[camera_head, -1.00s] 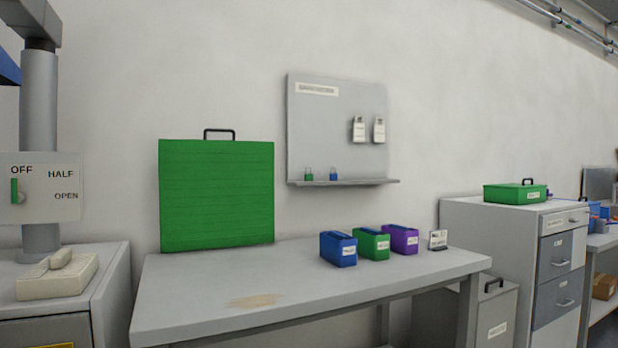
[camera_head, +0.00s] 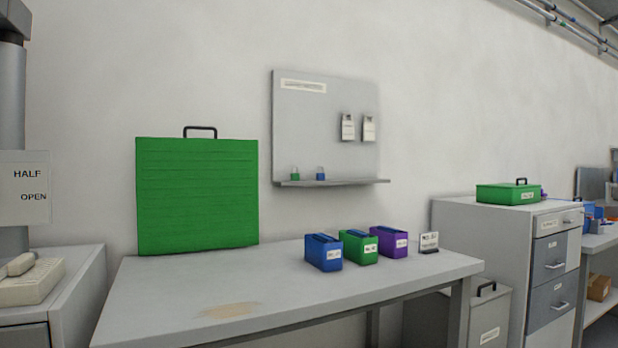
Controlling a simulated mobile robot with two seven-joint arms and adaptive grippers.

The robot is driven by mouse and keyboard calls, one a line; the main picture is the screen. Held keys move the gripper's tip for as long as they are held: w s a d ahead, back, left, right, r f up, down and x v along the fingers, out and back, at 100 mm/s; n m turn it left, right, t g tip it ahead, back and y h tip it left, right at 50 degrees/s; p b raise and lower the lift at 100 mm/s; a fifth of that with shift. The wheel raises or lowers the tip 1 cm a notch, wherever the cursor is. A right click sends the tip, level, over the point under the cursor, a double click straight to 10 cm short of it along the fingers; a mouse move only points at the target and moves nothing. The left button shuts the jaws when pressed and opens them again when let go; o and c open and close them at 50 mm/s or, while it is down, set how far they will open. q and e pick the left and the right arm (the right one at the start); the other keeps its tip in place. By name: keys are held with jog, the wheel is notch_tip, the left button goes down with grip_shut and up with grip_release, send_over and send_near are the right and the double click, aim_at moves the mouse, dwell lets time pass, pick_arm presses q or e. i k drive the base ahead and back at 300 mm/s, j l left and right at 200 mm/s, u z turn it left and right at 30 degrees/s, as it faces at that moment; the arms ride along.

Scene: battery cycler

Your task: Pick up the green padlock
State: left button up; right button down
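The green padlock (camera_head: 295,174) is small and stands on the narrow ledge (camera_head: 335,182) at the bottom of the grey wall board. A blue padlock (camera_head: 320,174) stands just to its right on the same ledge, a small gap apart. Both are above the back of the grey workbench. Neither of my grippers is in view, and nothing covers the padlocks.
The workbench (camera_head: 270,287) bears a large green case (camera_head: 197,195), then blue (camera_head: 323,252), green (camera_head: 358,246) and purple (camera_head: 389,242) boxes and a small sign (camera_head: 429,242). A grey cabinet (camera_head: 490,225) stands right. The bench's front area is clear.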

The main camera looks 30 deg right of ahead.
aim_at(292, 176)
jog(key=i+l+z, duration=0.15)
jog(key=l, duration=0.45)
jog(key=i+l+z, duration=0.2)
jog(key=i+l, duration=0.2)
jog(key=i+l+z, duration=0.15)
jog(key=i+l, duration=0.2)
jog(key=l, duration=0.25)
jog(key=i+l+z, duration=0.2)
jog(key=i+l, duration=0.15)
jog(key=l, duration=0.1)
